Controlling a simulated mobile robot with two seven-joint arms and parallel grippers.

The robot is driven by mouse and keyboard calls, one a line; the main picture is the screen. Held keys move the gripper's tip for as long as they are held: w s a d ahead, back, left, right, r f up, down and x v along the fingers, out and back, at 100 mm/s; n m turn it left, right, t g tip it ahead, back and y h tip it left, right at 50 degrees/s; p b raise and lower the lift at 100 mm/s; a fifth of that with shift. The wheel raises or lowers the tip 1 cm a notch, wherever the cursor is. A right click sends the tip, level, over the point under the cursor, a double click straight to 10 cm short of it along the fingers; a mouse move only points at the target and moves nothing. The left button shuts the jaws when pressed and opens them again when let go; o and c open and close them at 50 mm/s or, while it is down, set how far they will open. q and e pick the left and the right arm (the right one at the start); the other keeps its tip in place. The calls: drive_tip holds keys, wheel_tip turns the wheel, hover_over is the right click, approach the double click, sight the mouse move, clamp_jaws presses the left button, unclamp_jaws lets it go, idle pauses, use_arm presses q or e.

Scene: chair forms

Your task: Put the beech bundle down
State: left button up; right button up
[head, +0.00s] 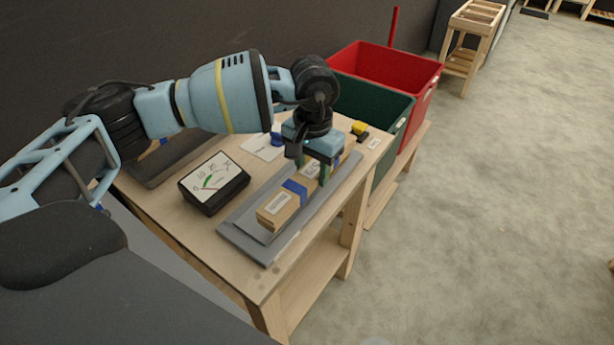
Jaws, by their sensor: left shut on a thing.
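The beech bundle (275,209) is a long pale wooden stack with a blue band and white labels. It lies along a grey flat tray-like plate (243,241) on the wooden table, or just above it; I cannot tell whether they touch. My left gripper (322,176) comes down from above and is shut on the bundle near its far half. The gripper hides part of the bundle there. My right gripper is not in view.
A white card (262,148) and a yellow-black item (359,129) lie behind. Green (372,107) and red (385,65) bins stand at the back right. Open floor lies right.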

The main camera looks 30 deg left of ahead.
sight(309, 179)
use_arm(q)
drive_tip(key=shift+w+a, duration=0.1)
drive_tip(key=shift+a, duration=0.35)
drive_tip(key=shift+f+p, duration=0.3)
drive_tip(key=shift+f, duration=1.45)
drive_tip(key=shift+f, duration=0.1)
drive_tip(key=shift+f, duration=0.15)
drive_tip(key=o, duration=1.2)
drive_tip(key=shift+c, duration=0.2)
wheel_tip(309, 179, up, 12)
drive_tip(key=shift+r+b, duration=0.25)
drive_tip(key=shift+b, duration=0.25)
